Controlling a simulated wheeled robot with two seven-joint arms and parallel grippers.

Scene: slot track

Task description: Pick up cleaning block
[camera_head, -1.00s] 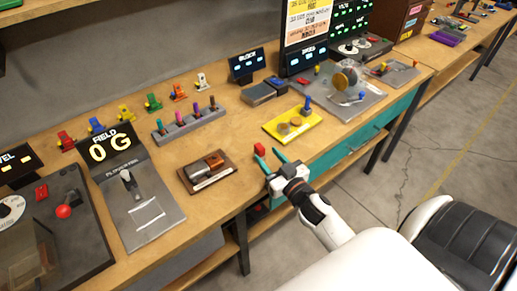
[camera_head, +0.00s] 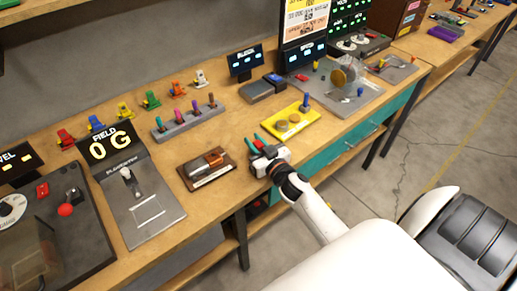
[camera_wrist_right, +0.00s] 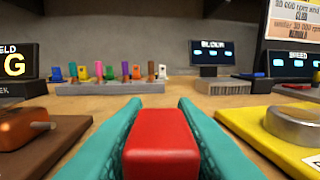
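A red block (camera_wrist_right: 162,145), which I take to be the cleaning block, sits between the two teal fingers of my right gripper (camera_wrist_right: 160,125) in the right wrist view. The fingers flank it on both sides, with no clear gap showing. I cannot tell whether they press on it. In the head view my right gripper (camera_head: 261,147) is low over the bench's front edge, between the brown wooden stand and the yellow plate. The block is mostly hidden there. My left gripper is not in view.
A wooden stand (camera_head: 208,171) with a copper cylinder lies left of the gripper. Bare bench top lies between.

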